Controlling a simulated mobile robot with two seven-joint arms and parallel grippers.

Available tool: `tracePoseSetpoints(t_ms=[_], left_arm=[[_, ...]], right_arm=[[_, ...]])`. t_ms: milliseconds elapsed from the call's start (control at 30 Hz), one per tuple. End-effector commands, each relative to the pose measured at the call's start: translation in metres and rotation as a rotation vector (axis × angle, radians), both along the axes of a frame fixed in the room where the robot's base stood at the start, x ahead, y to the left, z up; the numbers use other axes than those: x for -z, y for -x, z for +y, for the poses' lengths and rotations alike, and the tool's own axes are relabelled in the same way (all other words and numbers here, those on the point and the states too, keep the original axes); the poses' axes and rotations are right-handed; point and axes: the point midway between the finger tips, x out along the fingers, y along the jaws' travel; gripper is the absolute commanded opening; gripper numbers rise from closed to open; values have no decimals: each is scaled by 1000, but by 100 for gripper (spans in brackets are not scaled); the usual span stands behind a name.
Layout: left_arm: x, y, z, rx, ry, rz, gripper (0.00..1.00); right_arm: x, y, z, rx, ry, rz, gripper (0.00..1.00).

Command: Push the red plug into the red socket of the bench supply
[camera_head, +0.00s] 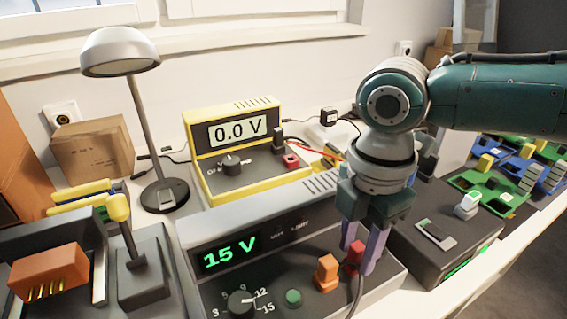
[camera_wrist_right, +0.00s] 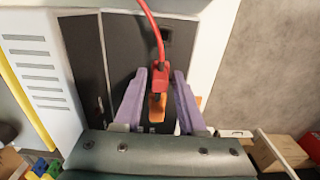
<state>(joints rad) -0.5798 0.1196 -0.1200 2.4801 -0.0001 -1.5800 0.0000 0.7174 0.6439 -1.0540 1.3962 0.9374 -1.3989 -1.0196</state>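The grey bench supply (camera_head: 270,262) stands in front with a green 15 V display, a dial and a green button. My right gripper (camera_head: 362,258) points down at the right part of its front panel. Its purple fingers stand on either side of the red plug (camera_head: 354,256) and appear shut on it. In the right wrist view the red plug (camera_wrist_right: 159,76) sits between the fingertips with its red cable running up the picture. The plug and fingers hide the red socket, so I cannot tell how far in the plug is. My left gripper is not in view.
An orange block (camera_head: 326,272) stands on the panel just left of the plug. A yellow meter (camera_head: 248,150) reading 0.0 V is behind. A lamp (camera_head: 120,52) and carton (camera_head: 92,148) are left. A dark box (camera_head: 440,235) and green boards (camera_head: 490,190) are right.

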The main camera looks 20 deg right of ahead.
Motion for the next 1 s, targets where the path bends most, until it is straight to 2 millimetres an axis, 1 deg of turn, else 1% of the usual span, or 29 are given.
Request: tracePoseSetpoints(t_ms=[33,100,133,333,433,567,700,800,900,1000], left_arm=[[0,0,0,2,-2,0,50],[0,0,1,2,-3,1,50],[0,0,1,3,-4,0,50],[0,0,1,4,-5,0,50],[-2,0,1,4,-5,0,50],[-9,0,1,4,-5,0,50],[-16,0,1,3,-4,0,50],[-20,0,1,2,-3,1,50],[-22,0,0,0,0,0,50],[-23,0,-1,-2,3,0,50]], right_arm=[[0,0,0,0,0,0,46],[0,0,0,0,0,0,54],[0,0,0,0,0,0,56],[0,0,0,0,0,0,56],[-6,-1,0,0,0,-2,56],[-26,-1,0,1,0,-3,56],[-56,-1,-1,-1,1,-4,56],[-75,-1,0,-1,-1,-3,56],[-89,-1,0,0,0,-3,56],[-97,0,0,0,0,-2,56]])
